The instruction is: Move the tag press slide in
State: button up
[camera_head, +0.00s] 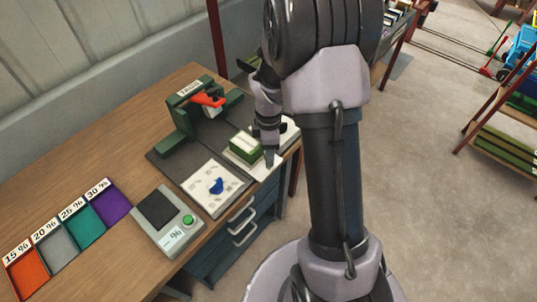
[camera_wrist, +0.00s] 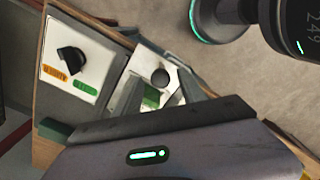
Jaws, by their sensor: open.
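The tag press (camera_head: 190,125) is a dark green frame with a TAGS sign and a red lever, standing on a dark base on the bench. To its right, at the bench edge, is a pale plate (camera_head: 262,172) with a green block (camera_head: 245,148) on it; this appears to be the slide area. In the wrist view a dark round knob (camera_wrist: 160,77) sits on a white plate, with a green piece (camera_wrist: 151,97) below it. My gripper (camera_head: 268,158) is open above this plate. Its fingers (camera_wrist: 160,97) straddle the green piece; contact cannot be told.
A white panel with a blue knob (camera_head: 217,187), a grey scale-like box (camera_head: 167,220) and coloured trays (camera_head: 68,235) lie on the bench to the left. The wrist view shows a panel with a black knob (camera_wrist: 71,59).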

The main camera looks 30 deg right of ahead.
jog(key=shift+f, duration=0.25)
grip_shut()
dwell(1.3)
